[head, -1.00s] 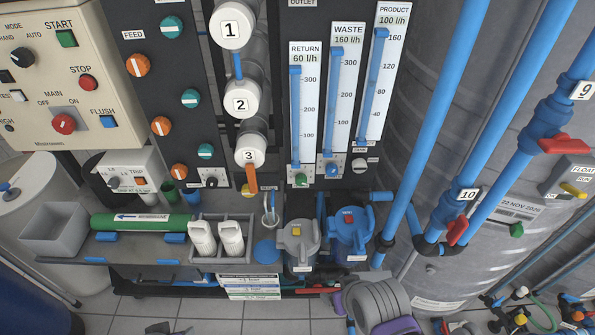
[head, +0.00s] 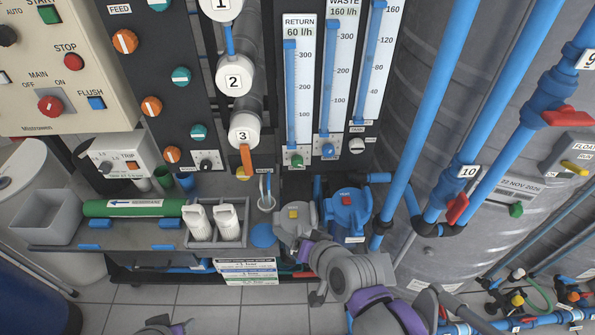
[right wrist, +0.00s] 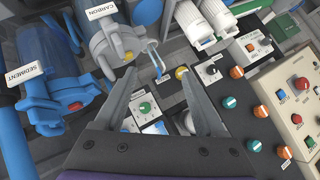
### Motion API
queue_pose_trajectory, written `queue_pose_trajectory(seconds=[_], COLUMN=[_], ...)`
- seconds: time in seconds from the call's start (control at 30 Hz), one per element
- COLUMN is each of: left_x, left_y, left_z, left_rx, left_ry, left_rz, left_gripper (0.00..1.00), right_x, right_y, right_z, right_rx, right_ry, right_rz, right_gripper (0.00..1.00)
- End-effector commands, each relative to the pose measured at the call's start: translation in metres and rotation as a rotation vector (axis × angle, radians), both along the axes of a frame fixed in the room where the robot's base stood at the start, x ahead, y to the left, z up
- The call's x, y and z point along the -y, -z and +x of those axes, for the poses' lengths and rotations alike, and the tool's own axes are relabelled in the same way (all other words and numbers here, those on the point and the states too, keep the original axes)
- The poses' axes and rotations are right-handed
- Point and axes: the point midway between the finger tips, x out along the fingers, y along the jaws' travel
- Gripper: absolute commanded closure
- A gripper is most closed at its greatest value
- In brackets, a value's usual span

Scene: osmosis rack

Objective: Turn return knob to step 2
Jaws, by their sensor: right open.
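The return knob (head: 296,159) is a small green knob on a white plate below the RETURN flow tube (head: 298,90). It also shows in the right wrist view (right wrist: 145,107), between my gripper's fingers in the picture. Its pointer and step marks are too small to read. My right gripper (right wrist: 158,78) is open and empty, its fingers either side of the knob in view and apparently short of the panel. In the head view my right gripper (head: 304,252) is low, below the knob, its fingers mostly hidden. Part of my left gripper (head: 160,328) shows at the bottom edge; its fingers are unclear.
A grey filter housing (head: 294,218) and a blue one (head: 346,214) stand below the knob, close to my right arm. A blue waste knob (head: 328,150) and a white product knob (head: 357,145) sit to its right. An orange-handled valve (head: 246,158) is on the left.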

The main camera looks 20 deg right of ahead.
Motion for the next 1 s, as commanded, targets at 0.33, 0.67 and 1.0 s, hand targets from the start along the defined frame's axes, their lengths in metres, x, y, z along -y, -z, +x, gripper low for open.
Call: queue_pose_trajectory(seconds=[0.33, 0.67, 1.0], left_x=[0.000, 0.000, 0.000], left_y=[0.052, 0.065, 0.063], left_z=[-0.009, -0.010, -0.010], left_rx=[-0.019, -0.023, -0.023], left_ry=[0.000, 0.000, 0.000], left_rz=[0.000, 0.000, 0.000], left_gripper=[0.50, 0.50, 0.50], right_x=[0.005, 0.042, 0.057], right_y=[-0.020, 0.007, 0.006], right_z=[0.103, 0.111, 0.162], right_rx=[0.394, 0.510, 0.512], right_ry=[0.611, 0.904, 0.907], right_rz=[1.060, 1.440, 1.440], right_gripper=[0.28, 0.28, 0.28])
